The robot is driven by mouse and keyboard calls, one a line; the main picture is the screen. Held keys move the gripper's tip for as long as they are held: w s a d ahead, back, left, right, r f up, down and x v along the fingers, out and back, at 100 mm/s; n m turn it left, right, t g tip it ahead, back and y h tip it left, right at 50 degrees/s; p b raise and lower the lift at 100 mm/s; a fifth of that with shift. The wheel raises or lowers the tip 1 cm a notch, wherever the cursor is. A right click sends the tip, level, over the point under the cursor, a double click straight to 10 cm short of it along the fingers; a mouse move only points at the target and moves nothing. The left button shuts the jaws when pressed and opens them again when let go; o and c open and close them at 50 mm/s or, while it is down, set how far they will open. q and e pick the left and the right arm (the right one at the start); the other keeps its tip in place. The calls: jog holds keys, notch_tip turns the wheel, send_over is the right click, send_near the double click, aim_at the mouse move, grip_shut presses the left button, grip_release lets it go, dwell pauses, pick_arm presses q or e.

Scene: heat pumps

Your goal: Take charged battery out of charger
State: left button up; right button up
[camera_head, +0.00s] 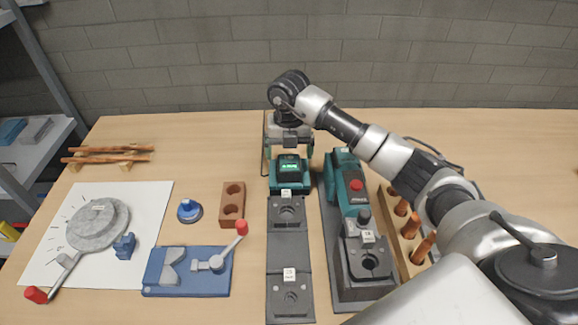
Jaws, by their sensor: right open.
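My right gripper (288,137) is above the back part of the charger, pointing down, and is open. The wrist and gripper cover most of what is behind the display, so I cannot make out the battery clearly or tell whether the fingers touch it. My left gripper is not in view.
Two dark fixtures (289,247) lie in front of the charger. A teal machine with a red button (355,185) stands to its right, beside a wooden rack (388,205) of handles. A brick-coloured block (233,203) and blue clamp (188,283) lie left.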

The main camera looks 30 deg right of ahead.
aim_at(289, 162)
jog(key=shift+s+a+f+p, duration=0.1)
jog(key=shift+f+p, duration=0.4)
jog(key=shift+f, duration=1.55)
jog(key=c, duration=1.2)
